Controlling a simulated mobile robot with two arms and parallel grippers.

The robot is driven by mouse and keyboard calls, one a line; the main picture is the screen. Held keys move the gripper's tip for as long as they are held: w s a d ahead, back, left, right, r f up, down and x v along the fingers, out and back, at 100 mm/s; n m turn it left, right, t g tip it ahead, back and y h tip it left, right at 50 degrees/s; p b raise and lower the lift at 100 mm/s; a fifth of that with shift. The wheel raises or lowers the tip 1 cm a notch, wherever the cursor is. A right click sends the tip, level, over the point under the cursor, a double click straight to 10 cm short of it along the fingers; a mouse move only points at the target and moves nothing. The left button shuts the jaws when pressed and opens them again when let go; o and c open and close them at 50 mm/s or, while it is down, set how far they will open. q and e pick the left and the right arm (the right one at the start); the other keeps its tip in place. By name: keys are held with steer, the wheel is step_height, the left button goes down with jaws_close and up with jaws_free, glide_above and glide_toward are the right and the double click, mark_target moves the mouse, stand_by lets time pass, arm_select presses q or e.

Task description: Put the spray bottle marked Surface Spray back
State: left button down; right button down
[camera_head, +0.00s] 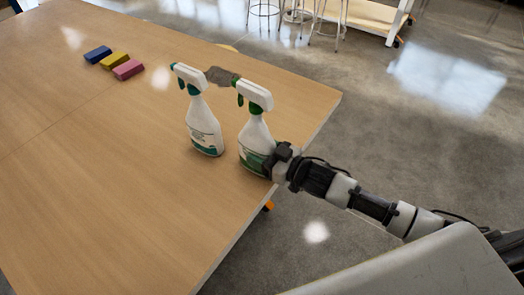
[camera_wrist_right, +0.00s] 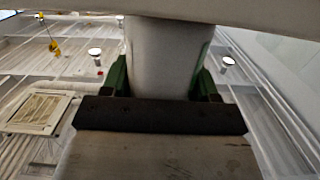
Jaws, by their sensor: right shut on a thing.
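Two white spray bottles stand upright side by side near the table's right edge in the head view. The left bottle (camera_head: 203,127) has a teal trigger and a teal band at its base. The right bottle (camera_head: 253,133) has a green trigger and a green label. The print on both is too small to read. My right gripper (camera_head: 272,161) is shut on the lower body of the right bottle. In the right wrist view, the white bottle body (camera_wrist_right: 165,55) sits between the green finger pads. Whether its base touches the table is unclear. My left gripper is out of view.
The wooden table (camera_head: 110,190) is mostly bare. Blue (camera_head: 97,54), yellow (camera_head: 114,60) and pink (camera_head: 128,69) blocks lie at the back left. A dark grey flat thing (camera_head: 217,75) shows behind the bottles. Stools (camera_head: 297,14) stand beyond the table on the floor.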

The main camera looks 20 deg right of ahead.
steer(key=shift+c, duration=1.4)
jaws_free()
steer(key=shift+f, duration=0.1)
steer(key=b+v, duration=0.2)
steer(key=v, duration=1)
